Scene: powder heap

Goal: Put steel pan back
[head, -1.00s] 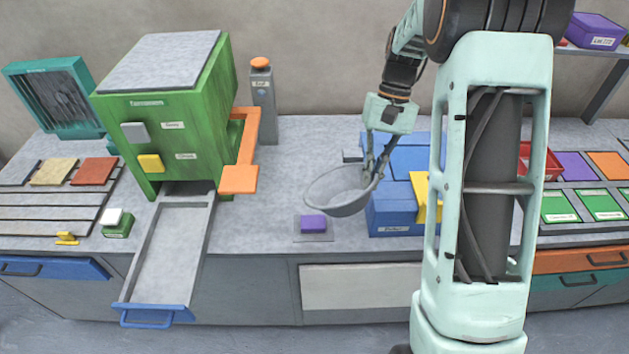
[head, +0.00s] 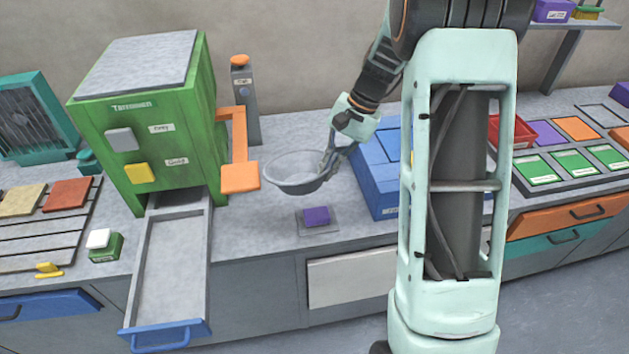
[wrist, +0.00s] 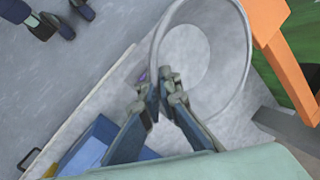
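The steel pan (head: 290,187) is a round grey bowl, held in the air and roughly level in the head view. My gripper (head: 327,163) is shut on its right rim. In the wrist view, the fingers (wrist: 163,88) close on the near edge of the pan (wrist: 222,95), which looks empty. The pan is just right of the orange bracket (head: 240,178) on the green machine (head: 165,118); I cannot tell whether they touch. A purple block (head: 316,216) on a small grey plate (head: 303,228) lies below and in front of the pan.
A grey drawer with a blue handle (head: 172,336) sticks out under the green machine. A grey post with an orange button (head: 240,60) stands behind the bracket. A blue box (head: 378,180) is right of the pan. Counter between plate and drawer is clear.

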